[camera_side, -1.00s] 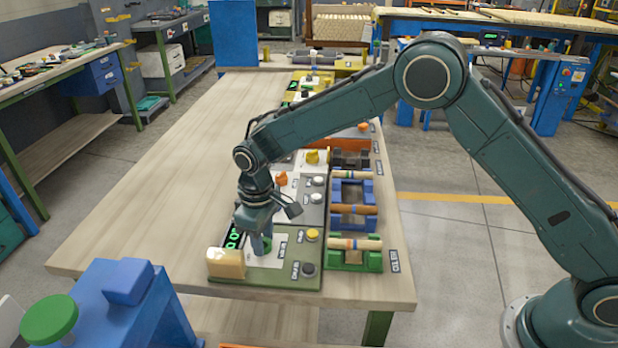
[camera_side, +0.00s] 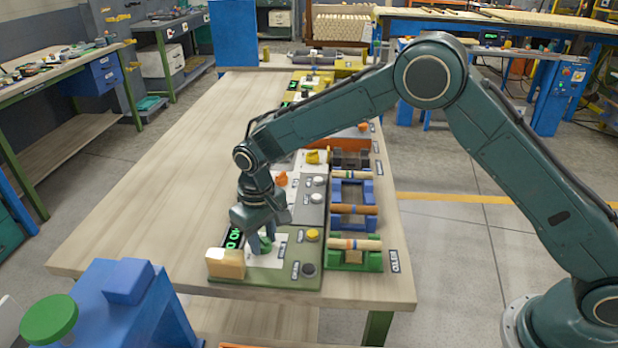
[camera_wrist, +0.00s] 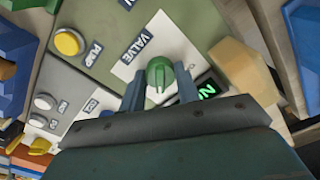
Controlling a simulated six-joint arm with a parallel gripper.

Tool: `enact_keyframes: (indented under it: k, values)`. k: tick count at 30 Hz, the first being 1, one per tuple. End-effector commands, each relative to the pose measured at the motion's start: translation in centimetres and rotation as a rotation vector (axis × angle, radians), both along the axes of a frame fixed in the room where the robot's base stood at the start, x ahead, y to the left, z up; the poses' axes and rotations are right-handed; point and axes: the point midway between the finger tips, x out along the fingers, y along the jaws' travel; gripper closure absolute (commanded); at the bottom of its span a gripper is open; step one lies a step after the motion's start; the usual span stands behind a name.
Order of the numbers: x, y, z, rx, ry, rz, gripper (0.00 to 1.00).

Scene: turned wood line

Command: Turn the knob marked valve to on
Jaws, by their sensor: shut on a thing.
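The green valve knob (camera_wrist: 159,75) stands on a white plate beside the printed word VALVE (camera_wrist: 132,50) in the wrist view. My gripper (camera_wrist: 160,90) is shut on this knob, one finger on each side. In the side view my gripper (camera_side: 261,243) points down onto the near green panel (camera_side: 285,265), and the knob (camera_side: 266,245) shows only partly between the fingers. A small black display (camera_wrist: 206,88) next to the knob is lit with green letters that look like ON. The display is partly hidden by my gripper in the side view (camera_side: 233,238).
A tan block (camera_side: 226,263) stands at the panel's near left corner, close to my gripper. A yellow button (camera_side: 312,235) and a dark button (camera_side: 307,270) are to the right. Green and blue racks with wooden rods (camera_side: 354,244) lie farther right. The tabletop left is clear.

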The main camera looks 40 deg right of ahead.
Motion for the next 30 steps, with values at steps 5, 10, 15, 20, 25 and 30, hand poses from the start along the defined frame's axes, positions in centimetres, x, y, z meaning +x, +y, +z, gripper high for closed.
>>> enact_keyframes:
  k: [5, 10, 15, 20, 25, 30]
  values:
    - [0.0, 0.0, 0.1, 0.0, -0.002, -0.001, 0.46]
    - [0.0, 0.0, 0.0, 0.0, -0.001, 0.0, 0.46]
    - [0.0, 0.0, 0.2, 0.0, -0.001, 0.0, 0.46]
    - [0.0, 0.0, 1.1, 0.0, -0.002, 0.0, 0.46]
    - [0.1, 0.0, 3.0, 0.002, -0.004, 0.0, 0.46]
    - [0.1, 0.0, 5.7, 0.002, -0.004, 0.0, 0.46]
